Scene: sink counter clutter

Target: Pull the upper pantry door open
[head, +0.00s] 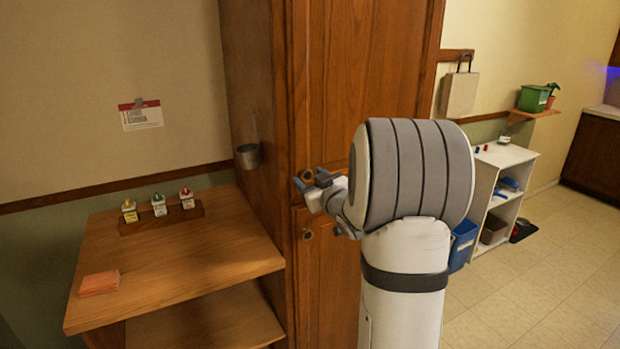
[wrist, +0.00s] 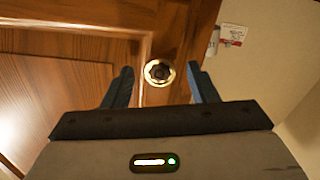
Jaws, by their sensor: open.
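The pantry is a tall brown wooden cabinet. Its upper door (head: 345,85) looks closed in the head view, and its panel also fills the left of the wrist view (wrist: 50,90). A round metal knob (head: 307,175) sits near the door's lower left edge, partly covered by my gripper (head: 312,182). In the wrist view the knob (wrist: 159,73) shows between my two open fingers (wrist: 161,70), with a gap on each side. Whether the fingers reach past the knob is hard to tell. The lower door (head: 335,265) has its own knob (head: 307,233). My arm hides the right part of both doors.
A wooden table (head: 180,265) stands left of the pantry, with a bottle rack (head: 165,220) and orange sponge-like block (head: 99,283). A metal cup (head: 248,155) hangs on the pantry's side.

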